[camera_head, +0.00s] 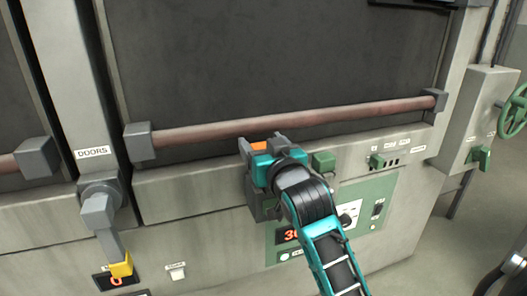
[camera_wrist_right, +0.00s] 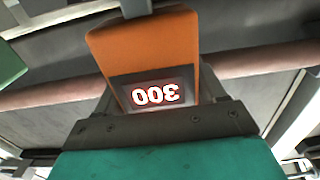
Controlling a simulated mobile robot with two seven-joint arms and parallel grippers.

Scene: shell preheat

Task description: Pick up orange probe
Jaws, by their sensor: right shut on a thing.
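The orange probe (camera_wrist_right: 150,55) fills the upper middle of the right wrist view. It has a dark display that reads 300, upside down or mirrored there. In the head view only a small orange patch of the probe (camera_head: 262,146) shows between the fingers. My right gripper (camera_head: 262,143) is shut on the probe, in front of the oven's lower front, just below the reddish bar. The gripper hides most of the probe in the head view. I cannot tell whether the probe still touches the grey holder (camera_head: 262,205) behind it. My left gripper is not in view.
A reddish handle bar (camera_head: 340,113) runs across the dark oven door (camera_head: 270,60) just above the gripper. A green control panel (camera_head: 375,205) lies to the right of my arm. A grey lever with a yellow end (camera_head: 120,264) hangs at left. A green handwheel (camera_head: 515,110) is at far right.

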